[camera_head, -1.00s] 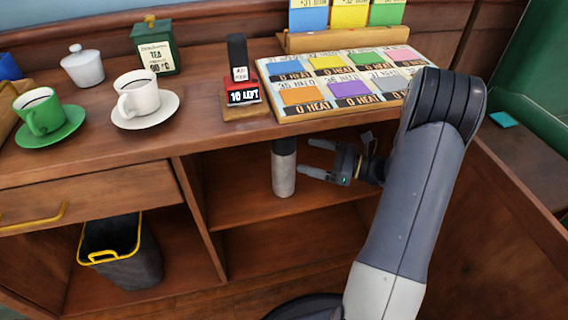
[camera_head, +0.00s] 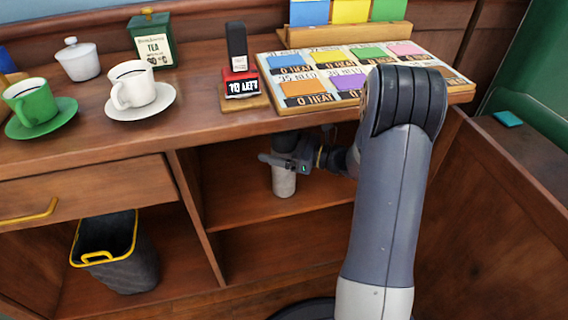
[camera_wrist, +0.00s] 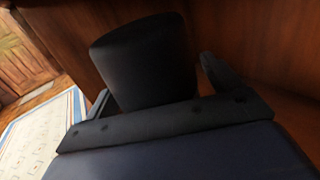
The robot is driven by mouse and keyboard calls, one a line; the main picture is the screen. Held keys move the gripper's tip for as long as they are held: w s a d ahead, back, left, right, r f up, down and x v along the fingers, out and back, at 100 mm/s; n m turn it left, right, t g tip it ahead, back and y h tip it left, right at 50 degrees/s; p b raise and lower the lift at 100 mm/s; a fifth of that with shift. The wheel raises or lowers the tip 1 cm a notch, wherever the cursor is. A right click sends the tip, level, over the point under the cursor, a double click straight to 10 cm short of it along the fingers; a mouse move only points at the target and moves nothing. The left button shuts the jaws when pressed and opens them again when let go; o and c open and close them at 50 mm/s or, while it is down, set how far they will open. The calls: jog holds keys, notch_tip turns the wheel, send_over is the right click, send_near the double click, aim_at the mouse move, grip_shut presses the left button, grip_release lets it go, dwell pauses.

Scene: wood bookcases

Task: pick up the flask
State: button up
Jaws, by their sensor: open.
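The flask (camera_head: 284,181) stands upright on the shelf inside the open compartment under the counter, with a dark top and a pale speckled lower body. My gripper (camera_head: 279,160) is at the flask's upper part, with one finger across its front; it is open. In the wrist view the flask's dark top (camera_wrist: 145,62) rises between the two fingers of my gripper (camera_wrist: 155,90). Gaps on the finger sides are hard to judge. Part of the flask's middle is hidden behind the finger.
The counter (camera_head: 200,133) overhangs the compartment just above my gripper. A divider (camera_head: 197,215) stands to the left of the flask. The counter holds cups, a tea tin (camera_head: 153,42), a stamp-like block (camera_head: 238,65) and a board of coloured cards (camera_head: 325,78). A bin (camera_head: 122,262) stands at lower left.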

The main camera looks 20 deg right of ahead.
jog(key=c, duration=1.7)
jog(key=shift+r, duration=0.1)
